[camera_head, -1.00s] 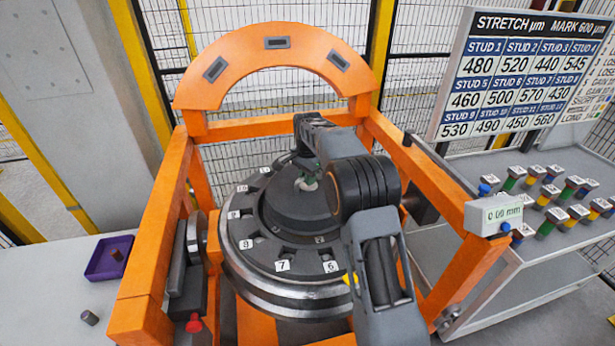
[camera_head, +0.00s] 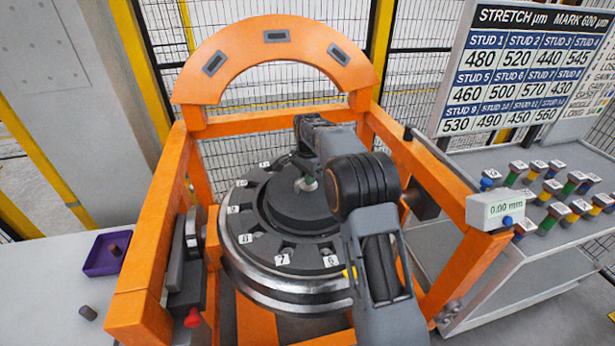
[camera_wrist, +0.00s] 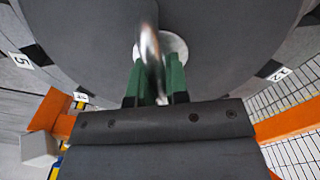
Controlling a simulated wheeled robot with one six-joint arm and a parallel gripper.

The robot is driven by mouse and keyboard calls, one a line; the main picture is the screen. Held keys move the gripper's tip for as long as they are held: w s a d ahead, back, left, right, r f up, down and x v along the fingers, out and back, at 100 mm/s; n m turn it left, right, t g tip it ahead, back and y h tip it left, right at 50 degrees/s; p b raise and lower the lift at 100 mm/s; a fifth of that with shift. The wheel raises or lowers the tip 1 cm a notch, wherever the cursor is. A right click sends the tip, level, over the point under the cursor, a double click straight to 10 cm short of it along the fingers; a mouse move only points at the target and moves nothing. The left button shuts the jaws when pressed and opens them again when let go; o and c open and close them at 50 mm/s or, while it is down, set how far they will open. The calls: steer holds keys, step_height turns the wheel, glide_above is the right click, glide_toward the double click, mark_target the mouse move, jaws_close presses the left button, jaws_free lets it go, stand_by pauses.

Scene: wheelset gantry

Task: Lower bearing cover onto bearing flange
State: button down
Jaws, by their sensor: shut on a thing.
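The bearing cover (camera_head: 288,212) is a dark grey round piece over the centre of the wheelset. In the wrist view the dark disc (camera_wrist: 90,45) fills the upper part. The bearing flange (camera_head: 262,254) is the wider dark ring with numbered labels around the cover, above a shiny steel rim. My gripper (camera_head: 308,182) is above the cover's middle. In the wrist view the green fingers (camera_wrist: 156,82) are shut on the cover's shiny metal handle. My arm hides the right side of cover and flange. I cannot tell whether the cover touches the flange.
The orange gantry (camera_head: 150,235) surrounds the wheelset, with an arch (camera_head: 275,42) behind. A gauge (camera_head: 497,210) on its right reads 0.00 mm. A trolley (camera_head: 560,245) with several coloured studs stands right. A purple tray (camera_head: 96,270) lies on the left bench.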

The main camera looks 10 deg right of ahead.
steer(key=shift+f, duration=0.2)
steer(key=c, duration=1)
jaws_free()
steer(key=shift+c, duration=0.2)
steer(key=shift+f, duration=0.1)
step_height(320, 180, up, 14)
